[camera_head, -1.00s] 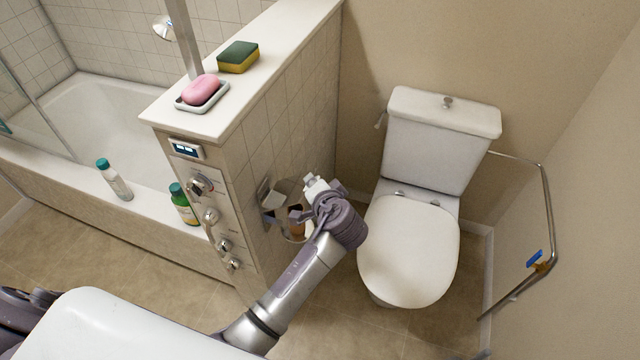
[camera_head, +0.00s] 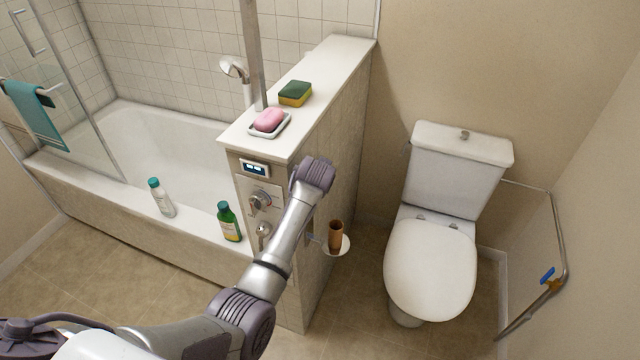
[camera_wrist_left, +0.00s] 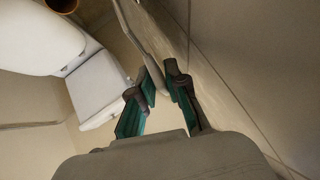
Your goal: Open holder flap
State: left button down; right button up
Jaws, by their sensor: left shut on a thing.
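The holder is on the tiled side of the half wall. A brown tube (camera_head: 335,236) stands out there with a pale round piece (camera_head: 343,249) at its lower end. In the left wrist view, my left gripper (camera_wrist_left: 161,80) is shut on the edge of a thin, grey, curved plate, the holder flap (camera_wrist_left: 138,35), beside the wall. In the head view the flap and my left fingertips are hidden behind my left wrist, which is high by the wall. My right gripper is not in view.
The toilet (camera_head: 432,265) stands to the right of the holder. Soap (camera_head: 269,119) in a dish and a sponge (camera_head: 295,93) lie on the wall ledge (camera_head: 345,60). A green bottle (camera_head: 229,221) and a white bottle (camera_head: 161,197) stand on the tub rim. A grab rail (camera_head: 563,255) is at far right.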

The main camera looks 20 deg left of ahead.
pick_arm(q)
jog(key=shift+a+r, duration=0.1)
jog(key=shift+a, duration=0.6)
jog(key=c, duration=1.3)
grip_release()
jog(key=shift+d, duration=0.1)
jog(key=shift+v, duration=3.95)
